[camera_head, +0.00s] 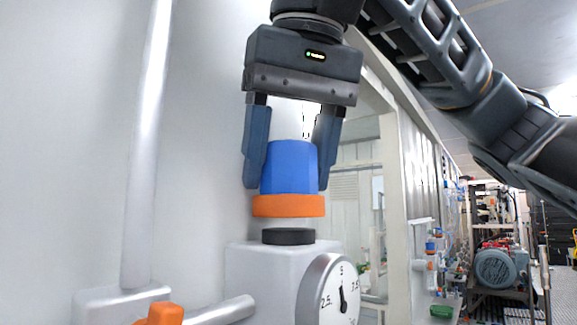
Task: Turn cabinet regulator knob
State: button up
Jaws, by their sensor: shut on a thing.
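The regulator knob is a blue cap (289,167) with an orange ring (288,206) at its lower edge. It stands upright above a black disc (288,236) on top of the white regulator body (262,275); a light gap shows between ring and disc. My gripper (289,178) comes from above and is shut on the blue cap, one finger at its left side and one at its right.
A white vertical pipe (146,150) stands left of the knob. An orange part (163,314) and a pipe (222,311) are at the lower left. Behind, an opening leads to a room with a motor-like machine (494,268). A pale wall fills the left side.

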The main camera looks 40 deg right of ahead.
jog(key=shift+m+h, duration=0.3)
jog(key=shift+m, duration=0.3)
jog(key=o, duration=1)
